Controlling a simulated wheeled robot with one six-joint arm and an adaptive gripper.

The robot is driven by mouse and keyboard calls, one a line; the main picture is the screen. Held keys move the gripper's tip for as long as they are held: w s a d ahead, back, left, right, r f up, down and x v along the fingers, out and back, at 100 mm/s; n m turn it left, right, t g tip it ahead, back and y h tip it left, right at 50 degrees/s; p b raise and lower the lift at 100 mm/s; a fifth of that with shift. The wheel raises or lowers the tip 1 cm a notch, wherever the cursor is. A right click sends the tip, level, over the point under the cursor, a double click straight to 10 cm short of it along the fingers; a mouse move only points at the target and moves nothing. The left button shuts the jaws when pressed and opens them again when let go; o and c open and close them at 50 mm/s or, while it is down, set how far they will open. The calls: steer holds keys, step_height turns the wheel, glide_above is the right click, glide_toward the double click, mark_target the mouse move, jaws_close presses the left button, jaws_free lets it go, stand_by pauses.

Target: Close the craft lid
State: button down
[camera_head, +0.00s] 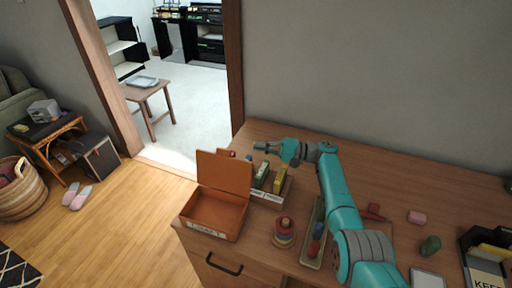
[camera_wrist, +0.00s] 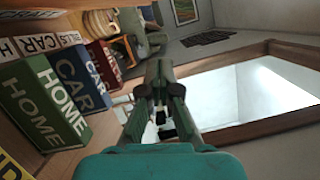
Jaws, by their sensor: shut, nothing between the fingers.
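The craft box (camera_head: 212,235) is a brown open box with a white label on its front, at the left end of the wooden counter. Its lid (camera_head: 226,171) stands up at the back edge, raised and tilted slightly back. My gripper (camera_head: 258,146) is shut and empty, pointing left, just right of the lid's upper right corner in the picture. I cannot tell whether it is behind the lid. In the wrist view my gripper (camera_wrist: 159,68) shows shut in the middle.
Upright books (camera_head: 279,180) stand in a holder right of the box; the wrist view shows a green book marked HOME (camera_wrist: 45,100) close by. A ring stacker (camera_head: 284,232) and a long tray (camera_head: 313,240) are in front. A doorway opens behind left.

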mark_target(228, 151)
steer(key=a, duration=0.7)
steer(key=shift+w+a+r, duration=0.1)
steer(key=shift+w+r, duration=0.1)
steer(key=shift+r, duration=0.05)
steer(key=shift+s+a+r, duration=0.15)
steer(key=shift+s+a, duration=0.1)
steer(key=shift+s, duration=0.35)
steer(key=shift+s+a+r, duration=0.2)
steer(key=shift+s+a, duration=0.1)
steer(key=shift+s, duration=0.3)
steer(key=shift+s+a+r, duration=0.15)
steer(key=shift+s+a, duration=0.1)
steer(key=shift+s, duration=0.35)
steer(key=shift+s, duration=0.1)
